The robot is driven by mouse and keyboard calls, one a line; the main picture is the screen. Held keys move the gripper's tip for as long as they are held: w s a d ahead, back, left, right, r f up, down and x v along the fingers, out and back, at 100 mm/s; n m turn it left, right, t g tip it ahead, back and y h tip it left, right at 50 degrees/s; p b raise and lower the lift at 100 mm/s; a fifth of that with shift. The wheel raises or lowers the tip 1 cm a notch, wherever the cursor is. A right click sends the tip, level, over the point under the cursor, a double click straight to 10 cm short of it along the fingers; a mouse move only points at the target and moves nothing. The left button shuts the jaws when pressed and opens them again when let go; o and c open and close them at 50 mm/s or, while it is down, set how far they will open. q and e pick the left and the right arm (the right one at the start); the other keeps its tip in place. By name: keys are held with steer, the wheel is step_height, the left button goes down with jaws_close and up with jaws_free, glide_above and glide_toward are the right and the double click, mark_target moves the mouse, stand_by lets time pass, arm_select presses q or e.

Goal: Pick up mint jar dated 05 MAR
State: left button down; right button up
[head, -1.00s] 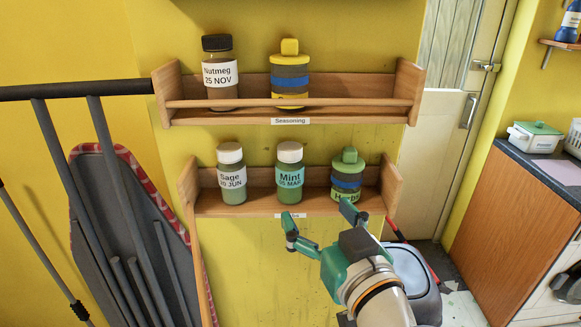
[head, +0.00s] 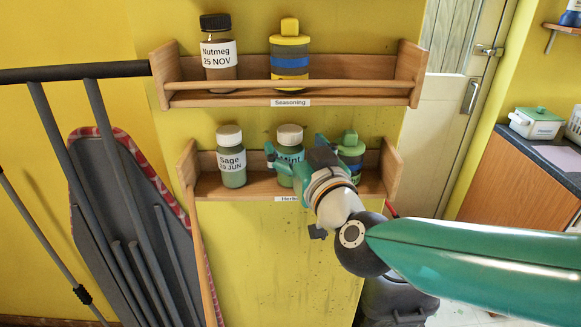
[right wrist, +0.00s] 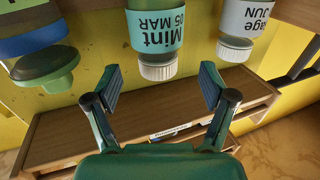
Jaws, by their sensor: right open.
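The mint jar (head: 290,136) has a white lid, green contents and a teal label reading Mint. It stands upright on the lower shelf (head: 260,188). In the right wrist view the same mint jar (right wrist: 152,35) appears upside down, its label reading 05 MAR. My right gripper (head: 295,146) is open in front of the jar in the head view, hiding part of its label and body. In the right wrist view the open fingers (right wrist: 159,82) are spread either side of the jar's lid, with gaps on both sides. My left gripper is not in view.
The sage jar (head: 231,156) stands left of the mint jar. A green-lidded jar (head: 350,150), partly hidden by my arm, stands to its right. The upper shelf holds a nutmeg jar (head: 218,58) and a yellow-lidded jar (head: 290,50) behind a front rail (head: 250,85).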

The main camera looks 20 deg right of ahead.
steer(key=w+p, duration=0.1)
steer(key=w, duration=0.3)
steer(key=shift+w, duration=0.3)
steer(key=shift+s, duration=0.1)
jaws_close()
